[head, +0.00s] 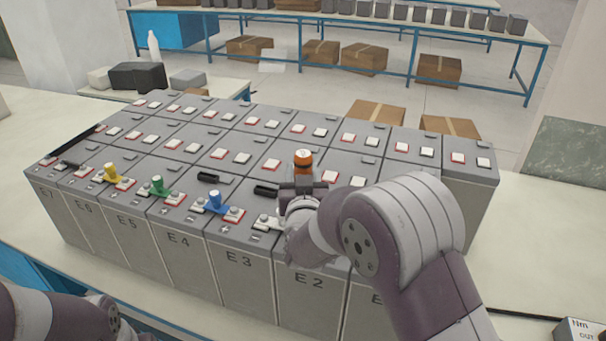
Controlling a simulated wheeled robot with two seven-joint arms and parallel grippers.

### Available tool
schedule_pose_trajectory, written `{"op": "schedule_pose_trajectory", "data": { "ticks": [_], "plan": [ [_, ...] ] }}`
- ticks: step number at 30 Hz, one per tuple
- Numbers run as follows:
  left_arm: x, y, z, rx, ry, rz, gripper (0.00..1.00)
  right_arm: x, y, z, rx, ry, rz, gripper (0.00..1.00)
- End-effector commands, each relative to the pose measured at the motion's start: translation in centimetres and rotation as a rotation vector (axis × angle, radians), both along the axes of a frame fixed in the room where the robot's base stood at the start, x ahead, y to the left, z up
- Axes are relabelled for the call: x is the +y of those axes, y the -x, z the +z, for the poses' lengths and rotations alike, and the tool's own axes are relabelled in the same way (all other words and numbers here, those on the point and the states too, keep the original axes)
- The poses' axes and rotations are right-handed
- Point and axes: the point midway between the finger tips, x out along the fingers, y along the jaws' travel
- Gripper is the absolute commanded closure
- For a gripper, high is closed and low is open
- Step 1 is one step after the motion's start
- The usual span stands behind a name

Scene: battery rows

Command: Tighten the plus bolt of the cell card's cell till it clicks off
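The grey battery cells stand in rows on the bench, with front labels running from E7 at left through E2 (312,283). Their tops carry red-edged and plain white terminal pads. My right gripper (303,187) is over the front row near E2. It appears shut on an upright tool with an orange top (303,158). The tool's lower end and any bolt under it are hidden by the gripper and arm. No cell card can be made out. Part of my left arm shows at the lower left, but its gripper is out of view.
Yellow (112,172), green (159,187) and blue (216,203) pieces sit on front-row cells. Black pieces (266,190) lie on the tops. A box marked "Nm out" (580,331) is at the lower right. Bare bench (545,235) lies right of the cells.

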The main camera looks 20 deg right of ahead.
Motion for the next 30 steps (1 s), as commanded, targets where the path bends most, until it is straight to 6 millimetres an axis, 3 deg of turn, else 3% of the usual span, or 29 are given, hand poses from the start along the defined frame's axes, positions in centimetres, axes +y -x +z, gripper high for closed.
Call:
{"op": "schedule_pose_trajectory", "data": {
  "ticks": [30],
  "plan": [
    [0.00, -0.01, -0.98, 0.000, 0.000, 0.000, 0.33, 0.00, 0.04, -0.41, 0.004, 0.000, 0.000, 1.00]
  ]
}}
